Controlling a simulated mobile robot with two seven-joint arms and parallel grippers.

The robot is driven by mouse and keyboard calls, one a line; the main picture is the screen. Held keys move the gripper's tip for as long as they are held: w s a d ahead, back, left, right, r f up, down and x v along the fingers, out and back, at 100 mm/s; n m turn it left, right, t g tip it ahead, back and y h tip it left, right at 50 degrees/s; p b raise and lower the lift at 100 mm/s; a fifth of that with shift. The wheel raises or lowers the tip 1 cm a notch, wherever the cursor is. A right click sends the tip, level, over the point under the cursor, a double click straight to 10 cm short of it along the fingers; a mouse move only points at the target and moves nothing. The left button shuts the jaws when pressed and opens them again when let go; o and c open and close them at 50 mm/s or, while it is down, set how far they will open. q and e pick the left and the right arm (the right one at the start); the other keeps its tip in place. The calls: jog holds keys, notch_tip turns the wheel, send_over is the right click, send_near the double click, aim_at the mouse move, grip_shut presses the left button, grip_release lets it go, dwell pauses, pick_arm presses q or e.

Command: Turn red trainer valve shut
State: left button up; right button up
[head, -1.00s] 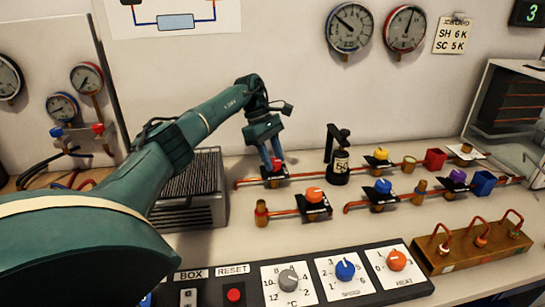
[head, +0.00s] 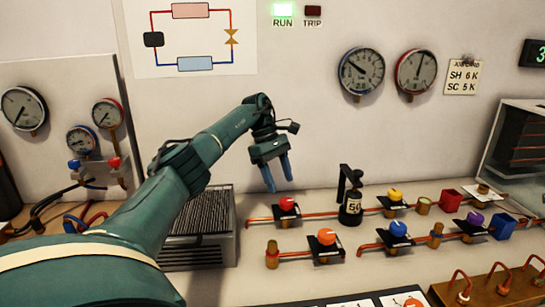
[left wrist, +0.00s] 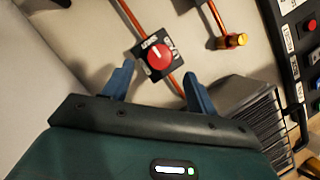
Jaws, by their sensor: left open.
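The red trainer valve (head: 288,203) is a round red knob on a black plate, set on a copper pipe at the back of the bench. In the left wrist view the red knob (left wrist: 158,56) shows a white pointer line and lettering on its plate. My left gripper (head: 281,188) is open and empty, with its blue fingers above and slightly left of the red knob, apart from it. In the left wrist view the fingers (left wrist: 158,75) lie either side of the space before the knob. My right gripper is not in view.
An orange valve (head: 326,237), a blue valve (head: 398,229), a yellow valve (head: 395,195) and a purple valve (head: 475,218) sit on nearby pipes.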

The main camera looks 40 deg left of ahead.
pick_arm(q)
jog(key=p+v, duration=0.2)
jog(key=v, duration=0.5)
jog(key=shift+r, duration=0.35)
